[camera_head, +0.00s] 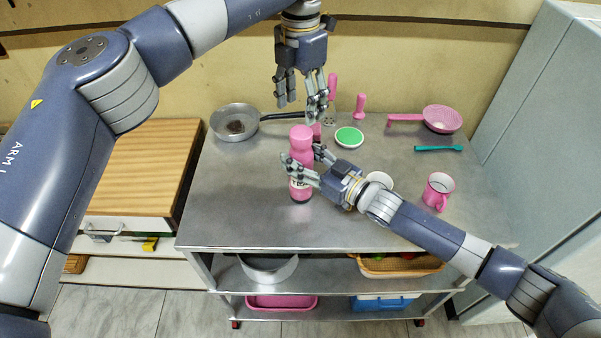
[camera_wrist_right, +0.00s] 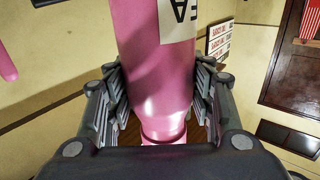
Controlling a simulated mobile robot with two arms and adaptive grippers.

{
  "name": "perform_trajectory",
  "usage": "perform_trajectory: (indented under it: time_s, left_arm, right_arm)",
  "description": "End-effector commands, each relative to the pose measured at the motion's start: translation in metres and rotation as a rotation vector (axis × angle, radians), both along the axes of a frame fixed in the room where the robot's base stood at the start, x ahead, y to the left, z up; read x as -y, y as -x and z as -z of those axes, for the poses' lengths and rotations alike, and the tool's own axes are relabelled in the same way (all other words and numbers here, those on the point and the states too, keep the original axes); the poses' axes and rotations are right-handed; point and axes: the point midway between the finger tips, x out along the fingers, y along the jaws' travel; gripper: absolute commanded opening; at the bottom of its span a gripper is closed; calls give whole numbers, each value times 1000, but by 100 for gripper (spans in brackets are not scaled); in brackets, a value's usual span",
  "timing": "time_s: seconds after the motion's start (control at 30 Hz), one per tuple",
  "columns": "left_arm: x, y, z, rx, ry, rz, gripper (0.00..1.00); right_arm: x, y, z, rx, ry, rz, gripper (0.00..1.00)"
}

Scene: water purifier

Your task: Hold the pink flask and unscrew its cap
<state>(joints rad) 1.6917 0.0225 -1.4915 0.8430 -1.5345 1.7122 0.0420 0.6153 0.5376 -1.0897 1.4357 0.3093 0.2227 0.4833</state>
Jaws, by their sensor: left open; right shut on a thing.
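The pink flask (camera_head: 302,151) stands upright at the front middle of the metal table, with its pink cap (camera_head: 301,131) on top. My right gripper (camera_head: 303,157) comes from the right and is shut on the flask's body below the cap. In the right wrist view the flask (camera_wrist_right: 160,75) fills the space between the fingers, and part of its white label shows. My left gripper (camera_head: 297,111) is open and empty. Its fingers point down, and it appears above the cap in the head view; I cannot tell the exact gap.
A frying pan (camera_head: 234,122) is at the back left, its dark handle reaching toward my left gripper. A green-topped dish (camera_head: 348,137), a pink strainer (camera_head: 441,119), a teal utensil (camera_head: 438,149) and a pink mug (camera_head: 438,190) are to the right. The table's front left is clear.

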Motion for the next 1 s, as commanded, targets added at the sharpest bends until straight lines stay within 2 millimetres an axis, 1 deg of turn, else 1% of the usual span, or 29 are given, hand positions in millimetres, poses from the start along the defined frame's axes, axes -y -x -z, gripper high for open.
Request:
perform_trajectory:
  time_s: [0.13, 0.27, 1.0]
  left_arm:
    - [0, 0, 0, 0, 0, 50, 58]
    - [1, 0, 0, 0, 1, 199, 58]
    - [2, 1, 0, 0, 1, 1575, 58]
  right_arm:
    - [0, 0, -1, 2, -2, 0, 0]
    - [0, 0, -2, 3, -2, 0, 0]
    - [0, -1, -3, 4, -3, -1, 0]
